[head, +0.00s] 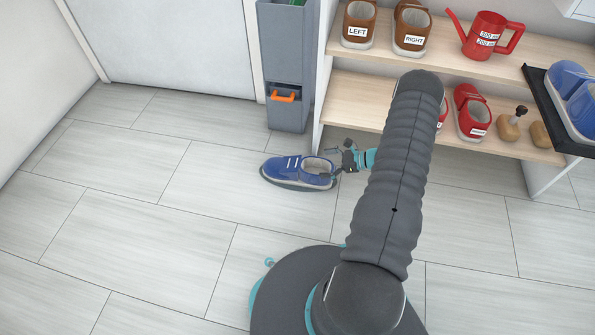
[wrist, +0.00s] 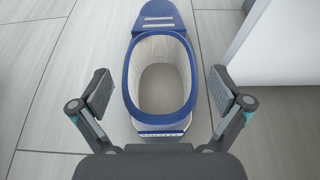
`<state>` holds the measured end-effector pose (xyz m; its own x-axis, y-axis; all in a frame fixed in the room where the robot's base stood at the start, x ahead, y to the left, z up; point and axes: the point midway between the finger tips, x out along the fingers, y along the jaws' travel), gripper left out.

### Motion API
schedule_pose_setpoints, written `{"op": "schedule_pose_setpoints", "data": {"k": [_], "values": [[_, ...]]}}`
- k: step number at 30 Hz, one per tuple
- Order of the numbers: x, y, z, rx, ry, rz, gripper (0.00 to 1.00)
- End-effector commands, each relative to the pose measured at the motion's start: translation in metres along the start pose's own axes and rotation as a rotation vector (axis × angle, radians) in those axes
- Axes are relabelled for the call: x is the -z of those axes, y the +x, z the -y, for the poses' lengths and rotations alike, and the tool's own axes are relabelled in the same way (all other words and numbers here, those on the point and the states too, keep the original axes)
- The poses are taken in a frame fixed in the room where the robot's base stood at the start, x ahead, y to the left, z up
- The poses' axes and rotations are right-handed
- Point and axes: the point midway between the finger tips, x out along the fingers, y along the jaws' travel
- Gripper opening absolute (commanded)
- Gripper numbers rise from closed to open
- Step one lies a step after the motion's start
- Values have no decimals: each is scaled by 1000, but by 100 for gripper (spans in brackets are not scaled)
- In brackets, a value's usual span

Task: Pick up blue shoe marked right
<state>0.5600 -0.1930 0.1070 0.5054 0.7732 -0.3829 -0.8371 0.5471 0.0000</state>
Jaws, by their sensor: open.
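A blue shoe (head: 290,170) with a dark sole and pale straps stands upright on the floor, left of the shelf. It also shows in the wrist view (wrist: 160,28), toe pointing away and its opening facing me. A small label on its heel (wrist: 161,134) is too foreshortened to read. My gripper (head: 334,162) is open and empty at the heel end. In the wrist view its fingers (wrist: 159,90) stand on either side of the shoe, apart from it. Another blue shoe (head: 581,104) is in a dark tray at the right; no label on it is readable.
The wooden shelf (head: 345,98) holds brown shoes (head: 411,30) labelled left and right, red shoes (head: 473,115) and a red watering can (head: 484,38). A grey cabinet (head: 287,60) with an orange handle stands behind the floor shoe. The floor to the left is clear.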

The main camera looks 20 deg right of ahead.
Motion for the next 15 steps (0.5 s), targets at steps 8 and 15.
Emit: {"op": "schedule_pose_setpoints", "data": {"k": [8,15], "values": [[1,38,-2,-4,-1,1,100],[1,46,-2,0,0,1,100]]}}
